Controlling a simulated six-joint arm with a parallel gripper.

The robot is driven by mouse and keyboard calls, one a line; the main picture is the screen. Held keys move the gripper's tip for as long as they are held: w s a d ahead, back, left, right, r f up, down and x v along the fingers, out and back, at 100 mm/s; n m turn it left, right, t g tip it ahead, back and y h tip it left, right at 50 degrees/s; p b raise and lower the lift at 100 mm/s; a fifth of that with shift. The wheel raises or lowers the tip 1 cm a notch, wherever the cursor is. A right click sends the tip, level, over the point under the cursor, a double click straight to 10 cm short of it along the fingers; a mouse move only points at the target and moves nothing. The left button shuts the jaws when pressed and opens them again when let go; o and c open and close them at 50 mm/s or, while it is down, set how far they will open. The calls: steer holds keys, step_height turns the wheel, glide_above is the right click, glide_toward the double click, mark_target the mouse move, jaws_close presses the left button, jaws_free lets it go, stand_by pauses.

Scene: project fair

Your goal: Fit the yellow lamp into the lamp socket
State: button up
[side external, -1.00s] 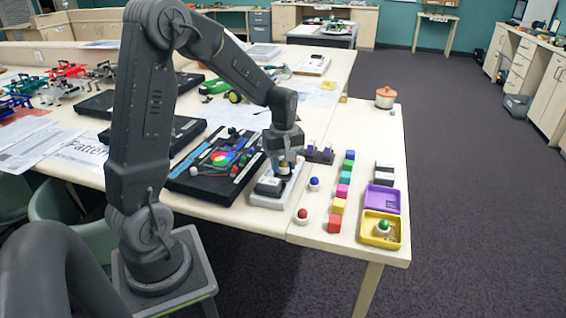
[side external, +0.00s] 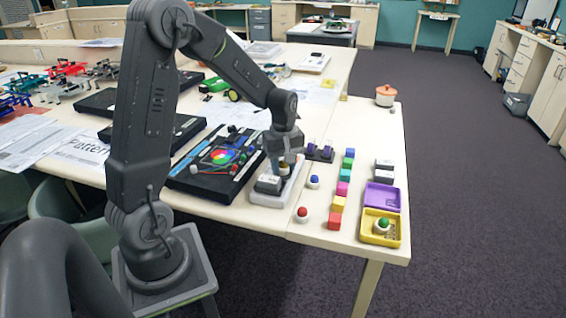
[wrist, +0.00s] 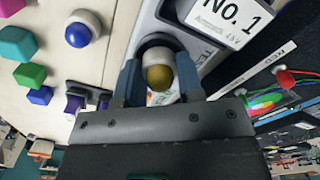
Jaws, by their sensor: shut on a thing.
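The yellow lamp, with a dull yellow dome (wrist: 158,77) and a pale body, sits between the two fingers of my gripper (wrist: 158,88) in the wrist view. My gripper is shut on it. In the side view my gripper (side external: 284,158) is low over the pale socket base (side external: 268,199), with the lamp partly hidden. A dark round rim, seemingly the lamp socket (wrist: 153,40), shows just beyond the lamp in the wrist view. I cannot tell whether the lamp is inside it or just above it. A "No. 1" box (wrist: 226,14) stands on the base beside it.
Blue-domed (side external: 314,181) and red-domed (side external: 302,214) lamps stand right of the base. A green-domed lamp (side external: 382,225) is in the yellow tray (side external: 368,238), near the purple tray (side external: 382,195). Coloured cubes (side external: 339,204) form a row. A black board (side external: 205,187) lies left.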

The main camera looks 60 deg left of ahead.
steer(key=shift+f, duration=0.15)
steer(key=o, duration=1.3)
steer(key=shift+s, duration=0.1)
steer(key=shift+c, duration=0.2)
steer(key=shift+o, duration=0.6)
steer(key=shift+r, duration=3.55)
